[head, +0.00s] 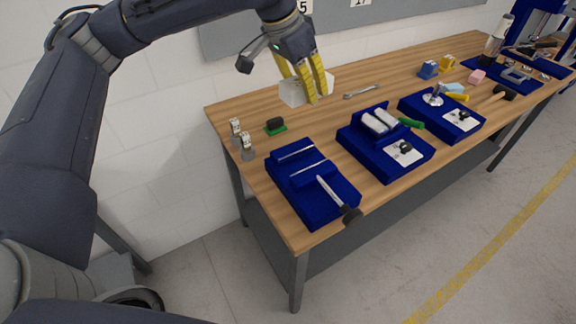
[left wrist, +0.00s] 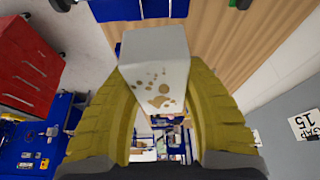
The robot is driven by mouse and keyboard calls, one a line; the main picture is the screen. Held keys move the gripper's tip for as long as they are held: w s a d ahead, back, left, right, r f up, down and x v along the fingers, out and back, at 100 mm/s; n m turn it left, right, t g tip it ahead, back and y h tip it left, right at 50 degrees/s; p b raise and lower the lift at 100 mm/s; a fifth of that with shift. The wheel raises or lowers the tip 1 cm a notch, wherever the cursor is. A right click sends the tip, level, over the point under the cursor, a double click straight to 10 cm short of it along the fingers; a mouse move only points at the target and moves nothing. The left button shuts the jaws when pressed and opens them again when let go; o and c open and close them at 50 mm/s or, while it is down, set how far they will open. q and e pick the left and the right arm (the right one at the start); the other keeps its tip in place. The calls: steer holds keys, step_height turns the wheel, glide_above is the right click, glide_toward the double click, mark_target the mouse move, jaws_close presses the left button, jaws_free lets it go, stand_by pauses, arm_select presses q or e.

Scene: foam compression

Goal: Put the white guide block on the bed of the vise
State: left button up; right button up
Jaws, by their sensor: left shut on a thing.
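The white guide block (head: 291,94) is at the back of the wooden bench, between the yellow fingers of my left gripper (head: 312,96). In the left wrist view the pale block (left wrist: 155,52), with brown spots on its near face, sits between the two curved fingers (left wrist: 160,110), which are shut on it. I cannot tell whether the block touches the bench top. I cannot tell for sure which fixture is the vise; a blue fixture with two pale cylinders (head: 380,121) stands mid-bench. My right gripper is not in view.
On the bench (head: 240,105) are a blue tray with rods and a black-headed tool (head: 308,195), a wrench (head: 362,91), small metal fittings (head: 247,147) and a dark block on a green base (head: 275,125). More blue trays stand to the right. Bare wood shows around the wrench.

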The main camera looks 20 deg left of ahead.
arm_select(q)
steer(key=shift+d+f+m, duration=0.15)
steer(key=shift+f+m, duration=0.25)
steer(key=shift+f, duration=0.35)
step_height(320, 180, down, 13)
glide_above(308, 164)
steer(key=s+a, duration=0.1)
steer(key=s, duration=0.1)
steer(key=shift+w+a+f, duration=0.1)
steer(key=shift+w+f, duration=0.05)
steer(key=shift+f, duration=1.25)
steer(key=shift+w+f, duration=0.1)
steer(key=shift+f, duration=1.3)
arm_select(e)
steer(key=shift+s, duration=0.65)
arm_select(q)
steer(key=shift+s+f, duration=0.1)
steer(key=shift+f, duration=0.3)
